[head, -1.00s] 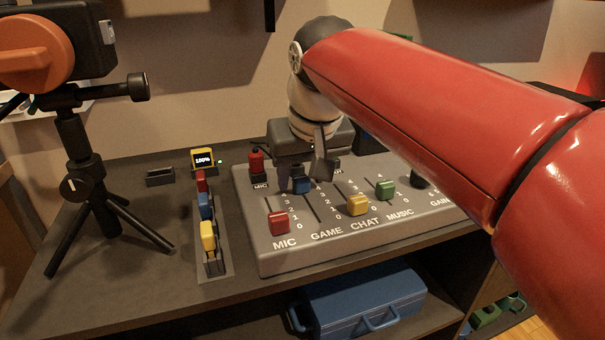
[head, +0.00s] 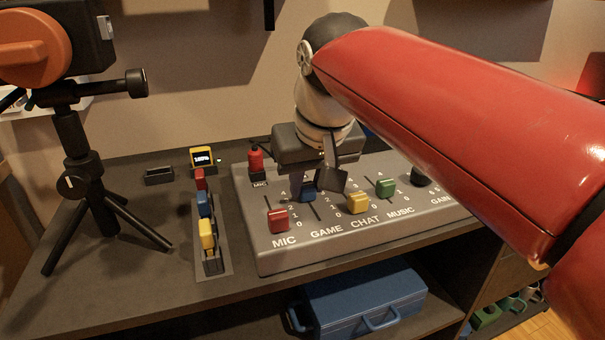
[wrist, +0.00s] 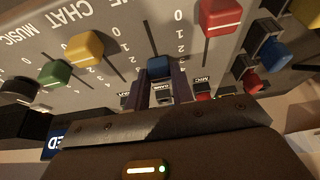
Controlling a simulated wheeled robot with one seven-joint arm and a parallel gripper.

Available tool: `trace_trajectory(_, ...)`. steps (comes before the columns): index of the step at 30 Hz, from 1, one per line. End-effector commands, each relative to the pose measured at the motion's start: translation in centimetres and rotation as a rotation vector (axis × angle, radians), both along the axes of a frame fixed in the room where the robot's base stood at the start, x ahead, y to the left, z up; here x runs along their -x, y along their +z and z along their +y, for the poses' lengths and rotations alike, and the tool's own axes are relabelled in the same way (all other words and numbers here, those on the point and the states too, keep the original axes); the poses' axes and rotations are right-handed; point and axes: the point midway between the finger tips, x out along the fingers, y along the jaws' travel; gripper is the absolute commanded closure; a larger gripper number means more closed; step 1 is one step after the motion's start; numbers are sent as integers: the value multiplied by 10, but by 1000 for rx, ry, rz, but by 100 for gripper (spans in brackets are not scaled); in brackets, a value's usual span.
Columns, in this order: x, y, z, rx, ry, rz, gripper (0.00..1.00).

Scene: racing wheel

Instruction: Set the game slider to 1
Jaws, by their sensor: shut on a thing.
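The GAME slider's blue knob (head: 308,193) is on the grey mixer (head: 275,258), between the MIC and CHAT sliders. The exact reading is partly hidden by my gripper. My gripper (head: 307,187) is shut on the blue knob. Its two fingers (wrist: 161,84) are on either side of it in the wrist view.
A red MIC knob (head: 279,220) and a yellow CHAT knob (head: 358,203) flank it. A green MUSIC knob (head: 386,187) is further right. A strip of coloured switches (head: 205,235) and a black tripod (head: 90,190) stand left. The slot towards 0 is clear.

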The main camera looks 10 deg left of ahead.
Motion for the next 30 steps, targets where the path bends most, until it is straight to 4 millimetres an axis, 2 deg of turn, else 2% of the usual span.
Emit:
trace_trajectory(3, 19, -1, -11, -3, -1, -2, 100)
trace_trajectory(6, 26, 0, -16, -2, 0, -1, 100)
trace_trajectory(15, 27, 0, -16, -1, 0, 0, 100)
trace_trajectory(16, 27, 0, -16, -1, 0, 0, 73)
trace_trajectory(20, 27, 0, -16, -1, 0, -1, 56)
trace_trajectory(30, 28, 4, -17, -1, 0, -1, 55)
